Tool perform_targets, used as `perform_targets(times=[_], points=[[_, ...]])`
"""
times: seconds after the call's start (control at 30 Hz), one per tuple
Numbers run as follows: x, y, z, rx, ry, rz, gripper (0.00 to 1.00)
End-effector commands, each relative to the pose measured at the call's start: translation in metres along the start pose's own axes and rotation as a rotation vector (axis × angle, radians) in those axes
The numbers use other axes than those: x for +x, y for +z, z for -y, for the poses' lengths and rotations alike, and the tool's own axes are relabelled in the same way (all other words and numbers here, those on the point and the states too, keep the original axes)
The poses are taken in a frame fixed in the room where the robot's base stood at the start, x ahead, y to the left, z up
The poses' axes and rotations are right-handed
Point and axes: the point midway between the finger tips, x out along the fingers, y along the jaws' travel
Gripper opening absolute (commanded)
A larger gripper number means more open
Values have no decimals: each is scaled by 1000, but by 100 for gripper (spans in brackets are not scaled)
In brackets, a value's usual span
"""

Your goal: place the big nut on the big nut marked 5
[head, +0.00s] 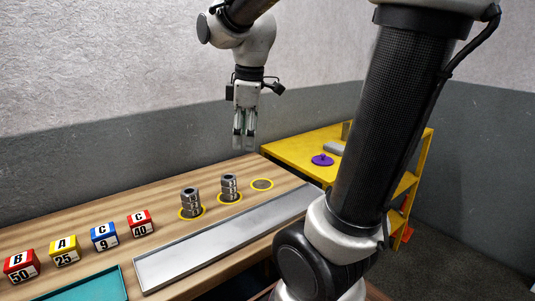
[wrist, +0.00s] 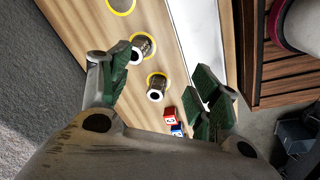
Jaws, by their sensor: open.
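Two stacks of grey metal nuts stand on the wooden bench in the head view. The nearer stack (head: 190,203) and the farther stack (head: 229,187) each stand in a yellow ring. A third yellow ring (head: 262,184) is empty. The number 5 cannot be read on any nut. My gripper (head: 244,145) hangs fingers down above the bench, clear of the farther stack, open with nothing between its fingers. In the wrist view both stacks, nearer (wrist: 155,90) and farther (wrist: 143,46), show beyond my open gripper (wrist: 168,65).
A long grey metal tray (head: 225,240) lies along the bench front. Several coloured, numbered boxes (head: 103,236) line the left, beside a teal mat (head: 90,287). A yellow table (head: 290,152) with a purple knobbed object (head: 322,160) stands beyond. Air around my gripper is clear.

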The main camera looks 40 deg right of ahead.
Motion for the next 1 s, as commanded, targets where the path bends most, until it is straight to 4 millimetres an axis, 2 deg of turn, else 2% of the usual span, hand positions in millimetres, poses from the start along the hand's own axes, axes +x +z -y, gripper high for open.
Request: perform_targets(times=[0.03,0.1,0.2,0.3,0.4,1.0], points=[[-7,16,18,135,30,-28,62],[-11,34,39,342,61,-67,62],[-10,56,65,594,87,-124,62],[-6,70,82,773,97,-167,62],[-3,77,90,873,100,-193,62],[-2,79,92,909,99,-200,62]])
